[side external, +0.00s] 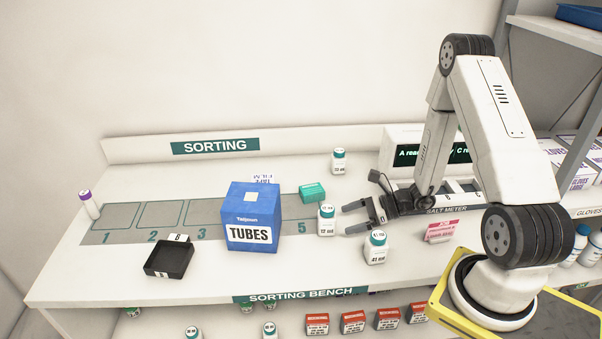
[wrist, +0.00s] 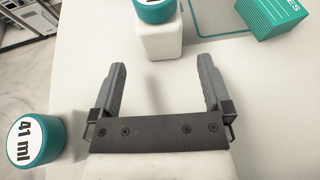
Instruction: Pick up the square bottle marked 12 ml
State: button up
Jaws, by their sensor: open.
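A square white bottle with a teal cap (side external: 326,220) stands upright beside the blue box; its small label seems to read 12 ml, but I cannot be sure. In the wrist view the bottle (wrist: 158,42) stands just ahead of my fingertips, its cap top cut off by the frame edge. My gripper (side external: 348,218) is open, low over the bench, with its fingers pointing at this bottle. In the wrist view the space between my fingertips (wrist: 163,63) is empty. A similar bottle marked 41 ml (side external: 375,248) stands nearer the front; it shows left of my gripper in the wrist view (wrist: 37,141).
A blue TUBES box (side external: 252,205) stands left of the bottle, and a small teal box (side external: 312,191) behind it. Another teal-capped bottle (side external: 339,161) stands farther back. A black tray (side external: 168,261) sits at front left.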

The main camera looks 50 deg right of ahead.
aim_at(327, 208)
jog(key=shift+x, duration=0.85)
jog(key=shift+a, duration=0.1)
jog(key=shift+x, duration=2.5)
jog(key=shift+w+r, duration=0.15)
jog(key=c, duration=1.3)
jog(key=shift+o, duration=0.2)
jog(key=shift+r, duration=0.1)
jog(key=shift+r, duration=4.9)
